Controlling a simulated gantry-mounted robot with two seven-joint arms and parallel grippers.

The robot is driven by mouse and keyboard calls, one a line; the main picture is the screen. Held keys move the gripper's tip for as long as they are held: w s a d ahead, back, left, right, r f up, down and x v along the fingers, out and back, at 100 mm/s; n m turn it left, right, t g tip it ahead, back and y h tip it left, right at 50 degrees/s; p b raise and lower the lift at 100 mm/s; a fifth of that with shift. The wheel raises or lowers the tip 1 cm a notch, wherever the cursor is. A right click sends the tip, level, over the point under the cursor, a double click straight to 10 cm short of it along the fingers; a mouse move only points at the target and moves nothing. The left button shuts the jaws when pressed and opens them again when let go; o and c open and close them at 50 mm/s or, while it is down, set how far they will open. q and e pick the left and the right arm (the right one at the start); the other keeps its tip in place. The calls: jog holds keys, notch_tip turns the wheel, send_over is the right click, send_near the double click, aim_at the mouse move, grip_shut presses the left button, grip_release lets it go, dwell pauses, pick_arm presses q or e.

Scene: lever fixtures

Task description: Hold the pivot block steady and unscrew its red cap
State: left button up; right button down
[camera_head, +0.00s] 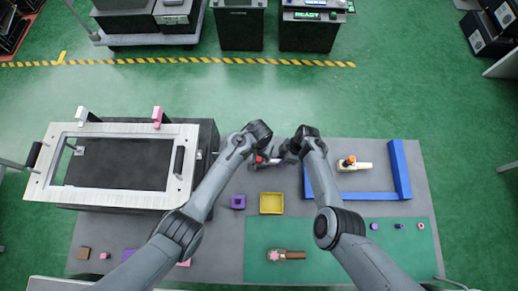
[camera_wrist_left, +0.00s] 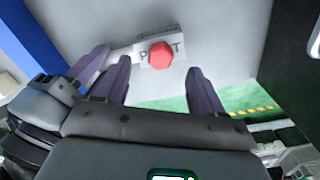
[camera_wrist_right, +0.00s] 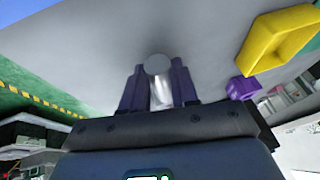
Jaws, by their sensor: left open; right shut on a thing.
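The pivot block (camera_wrist_left: 180,44) is a pale block with partly hidden lettering, a P and a T, either side of its red cap (camera_wrist_left: 160,55). The red cap also shows small in the head view (camera_head: 258,160), between my two grippers. My left gripper (camera_wrist_left: 158,70) is open; in its wrist view the cap appears between and just beyond the fingertips, and I cannot tell whether they touch it. My right gripper (camera_wrist_right: 158,75) is shut on a pale, rounded bar (camera_wrist_right: 161,90), seemingly the pivot block's arm. The block's underside is hidden.
A yellow tray (camera_head: 271,212) and a purple block (camera_head: 238,202) lie nearer me. A blue rail (camera_head: 400,170) with a cream, orange-topped piece (camera_head: 355,165) stands right. A white-framed fixture (camera_head: 110,203) fills the left. A green mat (camera_head: 340,250) holds a brown piece (camera_head: 290,255) and small rings.

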aim_at(259, 159)
pick_arm(q)
jog(key=shift+f, duration=1.4)
jog(key=shift+c, duration=0.2)
grip_shut()
jog(key=n, duration=0.3)
jog(key=shift+n, duration=0.3)
jog(key=n, duration=0.4)
jog(key=shift+a+n, duration=0.1)
jog(key=shift+n, duration=0.2)
grip_release()
jog(key=shift+r, duration=0.15)
